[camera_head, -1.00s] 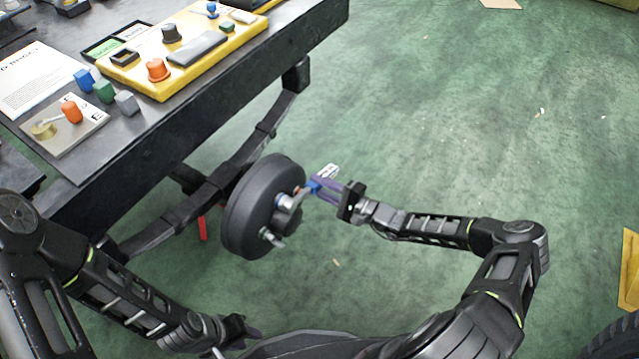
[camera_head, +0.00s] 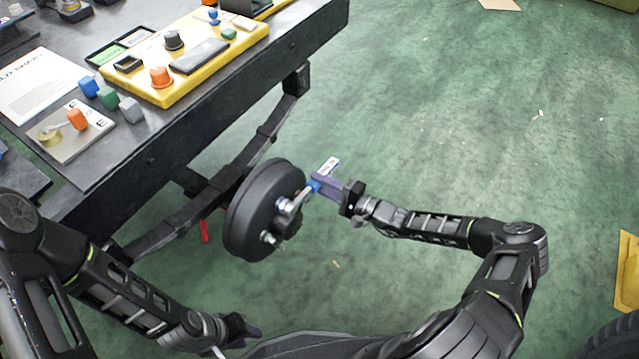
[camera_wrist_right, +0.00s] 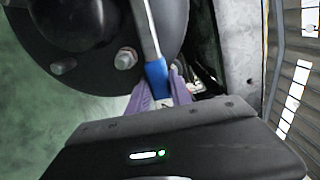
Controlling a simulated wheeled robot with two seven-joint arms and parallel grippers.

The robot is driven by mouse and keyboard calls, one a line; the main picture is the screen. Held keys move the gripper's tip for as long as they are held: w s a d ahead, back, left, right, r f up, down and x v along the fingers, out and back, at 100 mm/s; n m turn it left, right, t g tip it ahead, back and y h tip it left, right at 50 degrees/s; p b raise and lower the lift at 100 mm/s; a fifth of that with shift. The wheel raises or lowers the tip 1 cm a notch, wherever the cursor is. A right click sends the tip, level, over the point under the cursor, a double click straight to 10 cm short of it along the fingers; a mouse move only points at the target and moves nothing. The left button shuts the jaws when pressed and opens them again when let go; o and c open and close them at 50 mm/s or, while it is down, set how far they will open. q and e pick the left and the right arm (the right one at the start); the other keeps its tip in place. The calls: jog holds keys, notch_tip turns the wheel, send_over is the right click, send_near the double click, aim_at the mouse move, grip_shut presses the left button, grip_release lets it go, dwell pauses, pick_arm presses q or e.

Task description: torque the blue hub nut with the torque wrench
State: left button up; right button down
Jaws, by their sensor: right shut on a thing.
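The torque wrench (camera_head: 300,197) has a grey metal shaft and a blue grip, and its far end is at the face of the black wheel hub (camera_head: 249,212). My right gripper (camera_head: 324,187) is shut on the blue grip, which also shows between its purple fingers in the right wrist view (camera_wrist_right: 157,76). Silver studs or nuts stick out of the hub face, one low (camera_head: 267,239) and one beside the shaft in the wrist view (camera_wrist_right: 126,59). I cannot make out a blue nut or whether the wrench seats on one. My left gripper (camera_head: 249,333) is low, away from the hub; its opening is unclear.
A dark workbench (camera_head: 190,125) stands at upper left, with a yellow tray (camera_head: 182,88), a white sheet (camera_head: 40,83) and small coloured blocks on it. The green floor to the right is mostly clear.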

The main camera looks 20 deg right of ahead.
jog(key=shift+r, duration=0.1)
dwell(0.3)
jog(key=shift+p+v, duration=0.45)
jog(key=shift+v, duration=1.05)
jog(key=p+v, duration=0.1)
jog(key=v, duration=0.4)
